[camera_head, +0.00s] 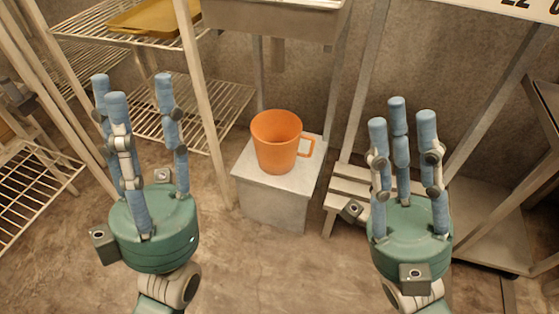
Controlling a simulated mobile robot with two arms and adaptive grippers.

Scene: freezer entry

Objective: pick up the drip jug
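The drip jug is an orange, open-topped jug (275,145) with a square handle on its right side. It stands upright on a grey metal box (275,200) in the middle of the head view, under a metal sink. My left gripper (138,95) is at the left with its blue fingers spread and pointing up in the picture, apart from the jug. My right gripper (402,125) is at the right, fingers also spread and empty, apart from the jug. Nothing hides the jug.
A metal sink (270,22) hangs above the box. Wire shelves (195,115) with a yellow tray (152,17) stand at the back left. A slatted wooden bench (350,188) is right of the box, behind my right gripper. The floor in front of the box is clear.

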